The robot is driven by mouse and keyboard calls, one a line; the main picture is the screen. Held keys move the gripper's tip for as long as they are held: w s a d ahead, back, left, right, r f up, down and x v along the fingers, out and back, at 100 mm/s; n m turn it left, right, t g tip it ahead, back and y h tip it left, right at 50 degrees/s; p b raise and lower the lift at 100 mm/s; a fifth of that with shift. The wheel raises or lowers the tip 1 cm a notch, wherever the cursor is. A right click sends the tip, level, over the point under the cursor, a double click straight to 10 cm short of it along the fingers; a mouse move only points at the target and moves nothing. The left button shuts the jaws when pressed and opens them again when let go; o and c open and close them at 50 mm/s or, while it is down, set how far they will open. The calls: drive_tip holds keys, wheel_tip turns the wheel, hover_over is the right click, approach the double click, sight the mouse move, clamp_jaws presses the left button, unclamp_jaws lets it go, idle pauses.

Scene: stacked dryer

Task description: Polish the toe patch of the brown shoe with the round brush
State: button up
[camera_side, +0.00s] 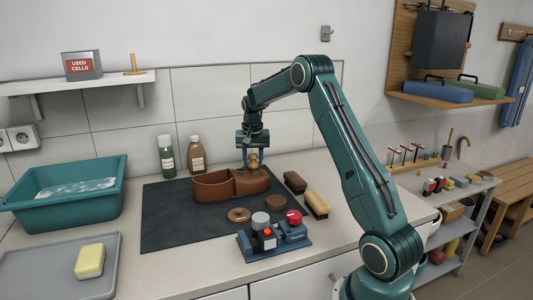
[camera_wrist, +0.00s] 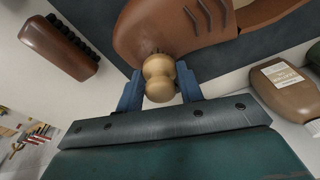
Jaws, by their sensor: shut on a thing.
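The brown shoe (camera_side: 213,188) lies on the dark mat (camera_side: 165,215), with its toe toward the right. The round brush shows as a pale wooden knob (camera_side: 253,160) over the toe. My gripper (camera_side: 252,155) is shut on this knob from above. In the wrist view the knob (camera_wrist: 160,72) sits between my blue fingers, close against the toe of the shoe (camera_wrist: 205,38). The brush's underside is hidden, so I cannot tell whether it touches the leather. The toe patch is not clearly visible beneath it.
Two brushes (camera_side: 295,183) (camera_side: 317,205) lie right of the shoe. A ring-shaped disc (camera_side: 239,215) and a dark disc (camera_side: 257,199) lie in front. A blue caddy (camera_side: 270,245) stands at the mat's front edge. Green (camera_side: 167,160) and brown (camera_side: 197,157) bottles stand behind. A teal tub (camera_side: 70,205) is left.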

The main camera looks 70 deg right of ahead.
drive_tip(key=shift+s+a, duration=2.05)
drive_tip(key=shift+s, duration=0.25)
drive_tip(key=shift+w+d, duration=2.3)
drive_tip(key=shift+w, duration=0.3)
drive_tip(key=shift+s+a, duration=2.25)
drive_tip(key=shift+s, duration=0.2)
drive_tip(key=shift+s+r, duration=0.1)
drive_tip(key=shift+r, duration=0.05)
wheel_tip(320, 180, up, 8)
drive_tip(key=shift+d, duration=0.1)
